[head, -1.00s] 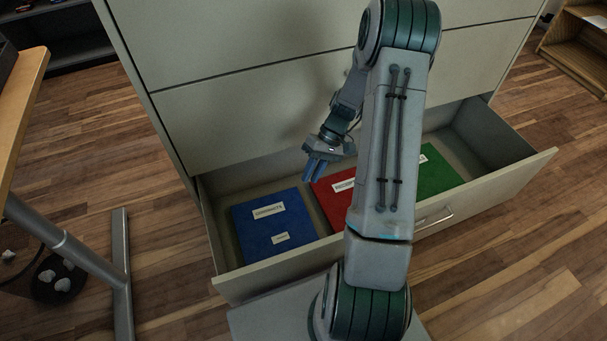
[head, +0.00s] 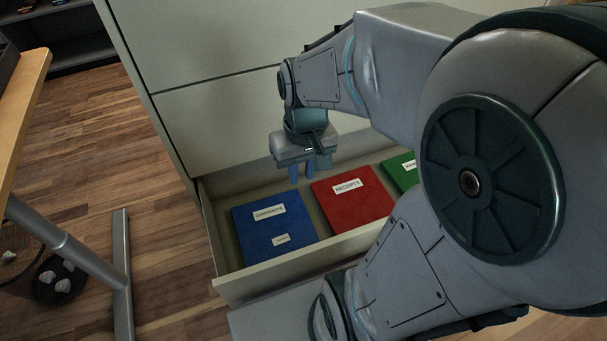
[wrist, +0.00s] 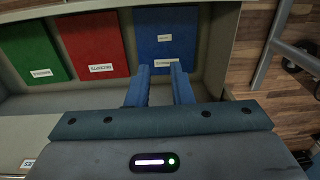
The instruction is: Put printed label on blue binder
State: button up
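The blue binder (head: 262,230) lies flat in the open drawer, at its left end in the head view; it also shows in the wrist view (wrist: 175,22). It bears a larger white label reading CONTRACTS (head: 269,212). A smaller white label (head: 281,240) lies on its cover, apart from the larger one; its print is too small to read. It also shows in the wrist view (wrist: 165,38). My gripper (head: 302,176) is above the binder's far right side, fingers pointing down. In the wrist view its blue fingers (wrist: 160,68) are apart with nothing between them.
The open drawer (head: 219,256) also holds a red binder (head: 352,210) labelled RECEIPTS and a green binder (head: 399,161), partly hidden by my arm. The tall cabinet front (head: 215,125) rises behind. A wooden desk edge (head: 22,100) and its metal leg (head: 122,270) stand at left.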

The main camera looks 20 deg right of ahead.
jog(key=shift+s+a+r+t, duration=0.25)
jog(key=shift+s+r, duration=0.1)
jog(key=shift+s, duration=0.4)
jog(key=shift+s+a+r+t, duration=0.1)
jog(key=shift+s+r+t, duration=0.2)
jog(key=shift+s, duration=0.45)
